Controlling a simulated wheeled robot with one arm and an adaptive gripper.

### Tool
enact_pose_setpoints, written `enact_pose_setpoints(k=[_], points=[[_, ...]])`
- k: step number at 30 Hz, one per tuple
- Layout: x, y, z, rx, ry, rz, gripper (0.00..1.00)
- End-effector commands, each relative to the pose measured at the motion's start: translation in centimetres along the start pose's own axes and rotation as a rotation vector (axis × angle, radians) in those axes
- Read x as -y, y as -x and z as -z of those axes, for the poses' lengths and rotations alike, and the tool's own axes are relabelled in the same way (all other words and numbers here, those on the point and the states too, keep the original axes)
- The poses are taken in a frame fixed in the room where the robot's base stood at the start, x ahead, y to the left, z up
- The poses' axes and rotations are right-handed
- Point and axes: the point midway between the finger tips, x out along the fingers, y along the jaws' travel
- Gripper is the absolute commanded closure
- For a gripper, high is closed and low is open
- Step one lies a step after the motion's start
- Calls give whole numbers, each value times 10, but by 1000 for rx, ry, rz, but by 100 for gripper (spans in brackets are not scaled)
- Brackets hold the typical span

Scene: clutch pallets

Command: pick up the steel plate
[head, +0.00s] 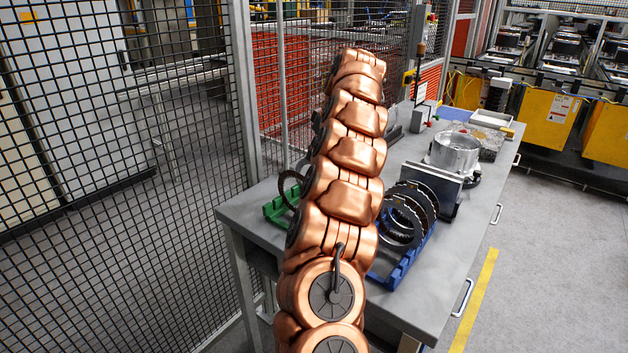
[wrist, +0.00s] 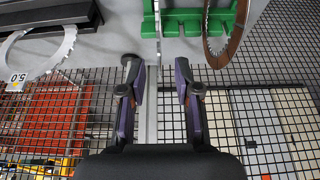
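My gripper (wrist: 157,72) is open and empty in the wrist view, its two dark fingers apart. Just beyond the fingertips, a thin pale plate (wrist: 157,22) stands edge-on in the green rack (wrist: 182,26), roughly in line with the gap; it looks like steel. A toothed ring with a brown face (wrist: 235,32) stands at the right of the same rack. In the head view the green rack (head: 274,213) is partly hidden behind my arm, with a dark ring (head: 283,188) in it. My gripper is hidden there.
A blue rack (head: 399,272) with several upright rings stands nearer on the grey table (head: 440,290). A metal housing (head: 455,152) is farther back. A pale toothed ring (wrist: 55,58) marked 5.0 is at left in the wrist view. A mesh fence (head: 120,190) runs along the left.

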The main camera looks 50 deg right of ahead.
Motion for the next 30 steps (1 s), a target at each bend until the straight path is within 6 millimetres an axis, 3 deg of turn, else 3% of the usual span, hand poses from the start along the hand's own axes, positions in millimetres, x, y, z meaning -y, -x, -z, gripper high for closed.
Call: enact_pose_setpoints(k=[12,20,30], points=[[0,-43,1,2,0,5,68],[0,-46,1,2,0,3,68],[0,-46,1,1,0,3,100]])
